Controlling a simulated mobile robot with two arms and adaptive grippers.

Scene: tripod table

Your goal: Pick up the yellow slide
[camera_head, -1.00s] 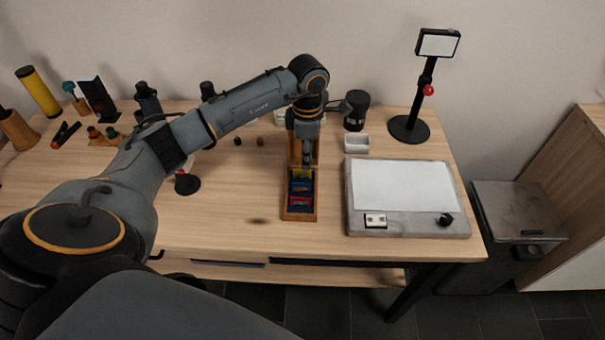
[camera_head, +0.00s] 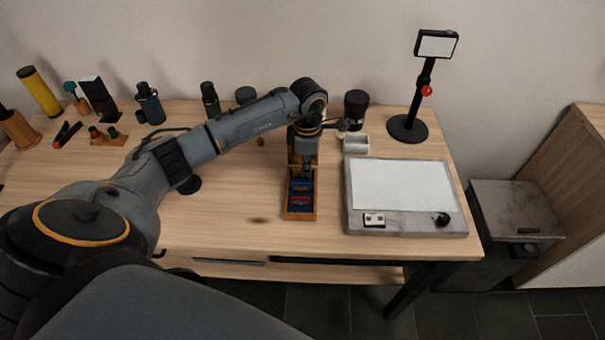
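A narrow wooden slide box (camera_head: 300,216) stands on the table left of the light panel. The yellow slide does not show clearly now; the gripper covers the back part of the box. My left gripper (camera_head: 306,172) points down at the back part of the box, close above or inside it. Its fingers are too small and dark to tell whether they are open, shut or holding something. My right gripper is not in view.
A flat light panel (camera_head: 402,188) lies right of the box, with a small white tray (camera_head: 355,143) behind it. A stand with a screen (camera_head: 408,127) and a black jar (camera_head: 355,108) are at the back. The table front left of the box is clear.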

